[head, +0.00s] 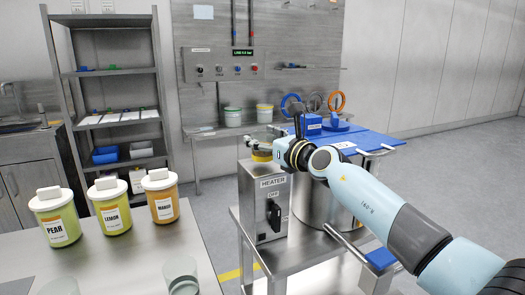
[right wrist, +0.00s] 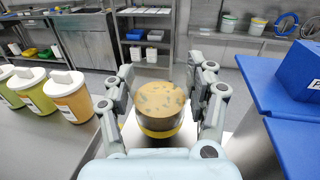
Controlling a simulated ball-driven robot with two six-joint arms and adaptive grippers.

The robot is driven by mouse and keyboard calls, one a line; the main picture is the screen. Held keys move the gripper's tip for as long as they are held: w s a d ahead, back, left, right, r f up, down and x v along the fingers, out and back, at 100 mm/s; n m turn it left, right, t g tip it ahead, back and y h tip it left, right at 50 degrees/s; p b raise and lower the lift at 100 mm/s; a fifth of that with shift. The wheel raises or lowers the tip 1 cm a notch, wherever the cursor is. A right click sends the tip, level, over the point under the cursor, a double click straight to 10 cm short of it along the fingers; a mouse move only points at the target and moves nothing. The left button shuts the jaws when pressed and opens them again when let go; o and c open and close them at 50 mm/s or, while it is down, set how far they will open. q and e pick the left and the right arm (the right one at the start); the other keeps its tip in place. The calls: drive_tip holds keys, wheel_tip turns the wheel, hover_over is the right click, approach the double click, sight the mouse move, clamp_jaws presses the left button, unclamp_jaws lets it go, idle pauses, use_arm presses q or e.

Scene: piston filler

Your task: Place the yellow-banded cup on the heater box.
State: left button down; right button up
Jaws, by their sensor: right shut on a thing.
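The yellow-banded cup (right wrist: 158,110) has a tan top with grey-green flecks and a yellow band low on its side. My right gripper (right wrist: 162,88) is shut on it, one finger on each side. In the head view the cup (head: 261,156) shows partly, at the top of the heater box (head: 268,205), with the gripper (head: 262,144) over it. The cup looks upright. I cannot tell whether its base touches the box top. The heater box is steel, with a HEATER label and a black knob. My left gripper is not in view.
A steel pot (head: 318,205) stands right of the heater box on the cart. Blue boards (head: 365,140) lie behind it. Tubs labelled PEAR (head: 55,218), LEMON (head: 109,207) and a third orange one (head: 161,197) stand on the left table, with two clear cups in front.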

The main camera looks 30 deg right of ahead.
drive_tip(key=shift+f, duration=0.75)
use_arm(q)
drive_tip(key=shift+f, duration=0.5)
use_arm(e)
drive_tip(key=shift+r, duration=0.15)
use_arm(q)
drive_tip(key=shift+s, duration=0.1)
use_arm(e)
drive_tip(key=o, duration=1.2)
drive_tip(key=shift+c, duration=0.2)
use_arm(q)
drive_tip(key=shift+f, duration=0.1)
